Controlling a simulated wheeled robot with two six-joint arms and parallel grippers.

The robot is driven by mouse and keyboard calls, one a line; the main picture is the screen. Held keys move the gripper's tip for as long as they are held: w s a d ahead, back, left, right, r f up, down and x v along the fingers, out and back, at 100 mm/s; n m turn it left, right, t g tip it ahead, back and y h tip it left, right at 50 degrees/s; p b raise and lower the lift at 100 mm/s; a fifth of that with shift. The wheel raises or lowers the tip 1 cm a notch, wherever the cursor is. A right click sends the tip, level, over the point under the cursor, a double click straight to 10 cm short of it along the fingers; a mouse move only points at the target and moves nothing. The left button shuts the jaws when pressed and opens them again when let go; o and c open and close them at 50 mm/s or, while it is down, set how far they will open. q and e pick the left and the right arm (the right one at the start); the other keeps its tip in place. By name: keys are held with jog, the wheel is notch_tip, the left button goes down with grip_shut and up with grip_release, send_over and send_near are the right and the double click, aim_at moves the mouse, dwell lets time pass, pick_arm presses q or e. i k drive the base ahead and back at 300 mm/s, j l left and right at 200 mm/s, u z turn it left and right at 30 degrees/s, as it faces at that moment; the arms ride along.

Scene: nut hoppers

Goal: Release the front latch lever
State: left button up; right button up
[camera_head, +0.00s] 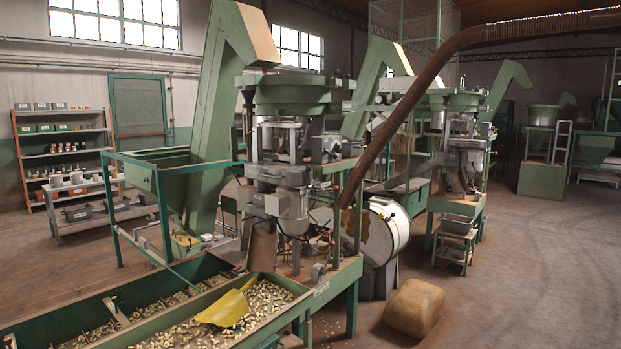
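I cannot clearly make out a front latch lever in this view. The nearest machine (283,205) is green and grey, with stacked metal housings on a green frame. A white round drum (388,232) with a dark rim stands on its right side, and small fittings on it are too small to tell apart. A green hopper trough (310,290) holding many nuts runs across the lower left, with a yellow scoop (228,307) lying on the nuts. Neither of my grippers shows, so their position relative to any lever cannot be seen.
A brown sack (414,307) lies on the floor right of the machine. A rusty curved pipe (425,85) arches overhead. Shelves (63,150) with boxes and a low bench (100,218) stand at left. Similar machines stand behind. The floor at right (530,280) is clear.

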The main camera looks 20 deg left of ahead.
aim_at(308, 169)
jog(key=i+l, duration=0.15)
jog(key=i, duration=0.45)
jog(key=i+l+z, duration=0.1)
jog(key=i, duration=0.55)
jog(key=i+l, duration=0.15)
jog(key=i, duration=0.45)
